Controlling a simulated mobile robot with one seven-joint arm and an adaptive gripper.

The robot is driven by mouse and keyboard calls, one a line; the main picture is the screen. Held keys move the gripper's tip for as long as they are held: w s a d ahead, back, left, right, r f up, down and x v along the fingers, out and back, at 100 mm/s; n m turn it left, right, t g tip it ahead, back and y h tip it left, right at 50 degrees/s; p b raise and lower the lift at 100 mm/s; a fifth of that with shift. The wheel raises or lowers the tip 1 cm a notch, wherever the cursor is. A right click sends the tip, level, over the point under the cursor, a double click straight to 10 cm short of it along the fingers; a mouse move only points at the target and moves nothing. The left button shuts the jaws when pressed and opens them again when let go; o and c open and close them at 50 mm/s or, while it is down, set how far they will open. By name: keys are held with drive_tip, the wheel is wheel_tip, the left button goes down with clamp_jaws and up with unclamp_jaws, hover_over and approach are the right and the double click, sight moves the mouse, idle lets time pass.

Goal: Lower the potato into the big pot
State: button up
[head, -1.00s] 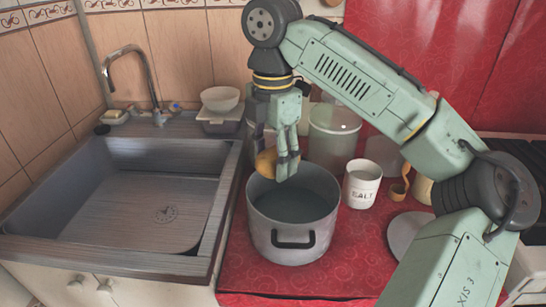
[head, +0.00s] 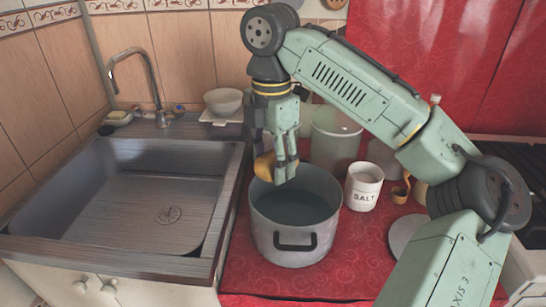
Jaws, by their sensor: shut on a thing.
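The potato (head: 263,167) is yellow-brown and shows at the left side of my gripper (head: 276,172). My gripper is shut on it, pointing down, and partly hides it. The big pot (head: 295,243) is grey with a dark handle at the front and stands on the red oilcloth. Its open top faces up, and its inside looks grey-blue. The potato and fingertips appear over the back left part of the pot's rim. I cannot tell their exact height above it.
A white salt canister (head: 363,187) stands close right of the pot. A large pale container (head: 334,143) stands behind it. The sink (head: 130,200) is at left, with a white bowl (head: 223,101) behind. A pale round disc (head: 407,236) lies at right, near my arm.

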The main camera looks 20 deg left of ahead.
drive_tip(key=shift+f, duration=0.1)
drive_tip(key=shift+f+b, duration=2.2)
drive_tip(key=shift+f, duration=4.3)
drive_tip(key=shift+f+b, duration=0.8)
drive_tip(key=shift+f, duration=1.05)
drive_tip(key=o, duration=1.3)
drive_tip(key=shift+o, duration=0.2)
drive_tip(key=shift+r, duration=0.1)
